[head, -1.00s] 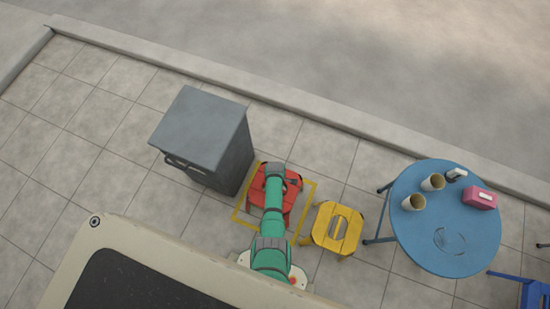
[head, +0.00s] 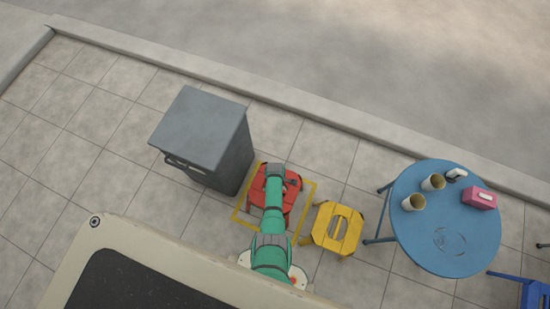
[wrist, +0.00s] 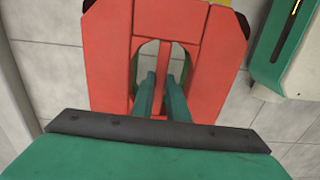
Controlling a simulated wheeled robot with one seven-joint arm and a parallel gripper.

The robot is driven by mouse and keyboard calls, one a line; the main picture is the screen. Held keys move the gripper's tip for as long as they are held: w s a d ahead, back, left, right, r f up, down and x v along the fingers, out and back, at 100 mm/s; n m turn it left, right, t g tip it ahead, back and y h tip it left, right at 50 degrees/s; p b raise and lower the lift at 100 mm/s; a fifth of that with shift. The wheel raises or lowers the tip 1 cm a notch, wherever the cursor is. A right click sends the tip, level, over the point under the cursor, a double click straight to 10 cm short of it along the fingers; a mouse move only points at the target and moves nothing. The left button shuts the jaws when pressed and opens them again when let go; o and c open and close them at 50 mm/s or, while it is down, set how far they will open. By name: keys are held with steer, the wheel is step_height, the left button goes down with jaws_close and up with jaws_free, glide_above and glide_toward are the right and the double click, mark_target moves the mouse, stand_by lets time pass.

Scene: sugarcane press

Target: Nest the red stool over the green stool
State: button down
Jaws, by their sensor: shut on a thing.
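The red stool (head: 290,199) stands inside a yellow outline on the paving, right of the grey bin, partly covered by my arm. In the wrist view its red seat (wrist: 106,48) fills the upper middle, with an oblong opening split by a central bar. My gripper (wrist: 160,80) reaches into that opening, one finger on each side of the bar, and is shut on the red stool.
A yellow stool (head: 323,238) stands close on the right. Beyond it is a round blue table (head: 434,218) with cups and a pink box. The grey bin (head: 207,128) stands close on the left. A kerb runs behind.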

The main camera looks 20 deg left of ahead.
steer(key=c, duration=1.7)
jaws_free()
steer(key=shift+o, duration=0.3)
step_height(320, 180, up, 11)
step_height(320, 180, up, 8)
stand_by(0.5)
steer(key=shift+f, duration=0.1)
stand_by(0.4)
